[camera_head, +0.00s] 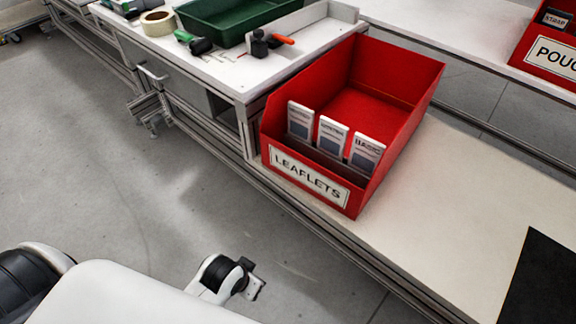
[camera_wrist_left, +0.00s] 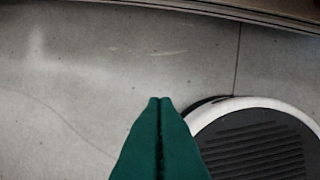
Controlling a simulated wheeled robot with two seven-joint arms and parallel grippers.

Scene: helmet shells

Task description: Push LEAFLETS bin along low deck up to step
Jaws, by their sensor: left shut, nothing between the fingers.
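The red LEAFLETS bin (camera_head: 405,155) sits upright on the pale low deck (camera_head: 470,205) in the head view. Its white label faces me and several leaflet packs (camera_head: 332,137) stand inside its front. Its left side is close against the step (camera_head: 247,130), where the higher bench top begins; I cannot tell whether they touch. My left gripper shows in the left wrist view as two green fingers (camera_wrist_left: 160,99), shut and empty above the grey floor, well apart from the bin. My right gripper is not in view.
The higher bench holds a green tray (camera_head: 235,25), a tape roll (camera_head: 158,21) and small tools. A handle (camera_head: 153,75) sticks out from its side. Another red bin (camera_head: 545,55) stands at the upper right. A dark patch (camera_head: 545,280) lies on the deck; the deck between is clear.

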